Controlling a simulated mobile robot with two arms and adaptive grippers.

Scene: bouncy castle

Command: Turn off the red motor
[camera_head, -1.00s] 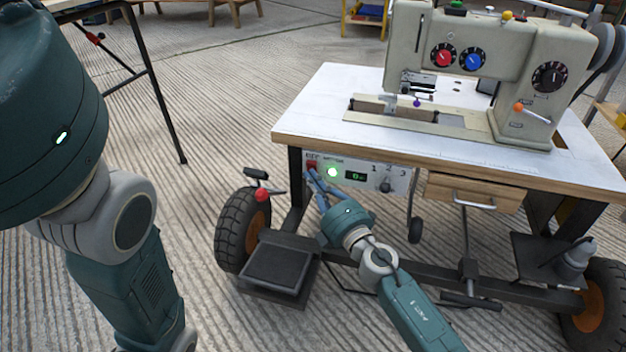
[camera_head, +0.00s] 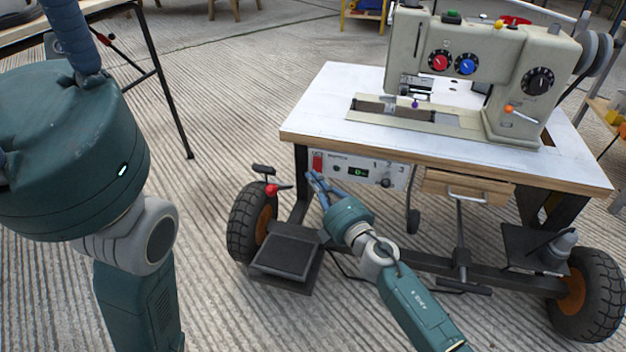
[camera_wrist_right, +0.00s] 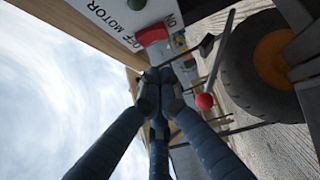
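The red motor switch (camera_head: 318,162) sits at the left end of the white control panel (camera_head: 395,177) under the sewing table's edge. The indicator light (camera_head: 337,168) beside it looks dark. In the right wrist view the red switch (camera_wrist_right: 152,35) shows beside the lettering "OFF MOTOR". My right gripper (camera_head: 314,178) is just below the switch. Its fingers (camera_wrist_right: 160,88) are together with nothing between them, and a small gap to the switch seems to show. My left gripper (camera_head: 72,40) is partly in view at the upper left; its fingertips are out of frame.
A sewing machine (camera_head: 480,75) stands on the white tabletop (camera_head: 330,105). A red-knobbed lever (camera_head: 271,190), a black tyre (camera_head: 250,222) and a pedal (camera_head: 285,262) are close to my right gripper. A drawer (camera_head: 467,188) is right of the panel.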

